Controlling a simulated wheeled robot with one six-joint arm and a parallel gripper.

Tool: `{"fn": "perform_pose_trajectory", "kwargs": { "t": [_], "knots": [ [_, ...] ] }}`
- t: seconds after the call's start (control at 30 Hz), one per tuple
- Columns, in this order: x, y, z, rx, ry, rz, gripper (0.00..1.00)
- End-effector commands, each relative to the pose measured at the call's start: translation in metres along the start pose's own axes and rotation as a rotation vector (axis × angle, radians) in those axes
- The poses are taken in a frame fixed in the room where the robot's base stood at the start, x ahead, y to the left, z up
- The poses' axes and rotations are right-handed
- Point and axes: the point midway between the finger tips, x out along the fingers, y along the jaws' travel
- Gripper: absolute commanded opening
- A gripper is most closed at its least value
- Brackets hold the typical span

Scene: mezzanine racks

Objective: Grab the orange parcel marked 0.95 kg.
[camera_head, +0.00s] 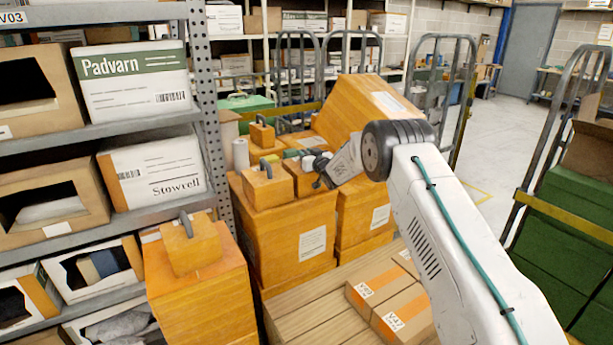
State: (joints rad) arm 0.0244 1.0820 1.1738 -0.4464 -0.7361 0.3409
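Several small orange parcels with grey handles are in view. One (265,187) stands on a large orange box left of my gripper. Another (192,248) stands on a tall orange box at the front left, and a third (262,134) is farther back. A low orange parcel (301,181) lies right beside my gripper, partly hidden by it. No weight marking is readable, so I cannot tell which is 0.95 kg. My gripper (317,180) is at the end of my arm, above the large boxes. Its fingers are small and dark; whether they are open or touching the parcel is unclear.
Large orange boxes (283,240) stand close together under the gripper, with a big tilted one (358,108) behind. A metal shelf (213,120) stands left, a cage trolley (540,150) right. Open floor shows back right.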

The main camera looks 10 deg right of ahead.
Motion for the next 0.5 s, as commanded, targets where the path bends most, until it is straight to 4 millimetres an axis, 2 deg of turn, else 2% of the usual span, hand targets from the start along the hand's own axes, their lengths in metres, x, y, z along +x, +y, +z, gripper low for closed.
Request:
{"fn": "perform_pose_trajectory", "kwargs": {
  "t": [0.03,0.1,0.5],
  "knots": [
    [-0.0001,0.0001,-0.0001,0.000,0.000,0.000,0.16],
    [-0.0001,0.0001,0.0000,0.000,0.000,0.000,0.00],
    [-0.0003,0.0002,0.0001,0.000,0.000,0.000,0.00]
  ]
}}
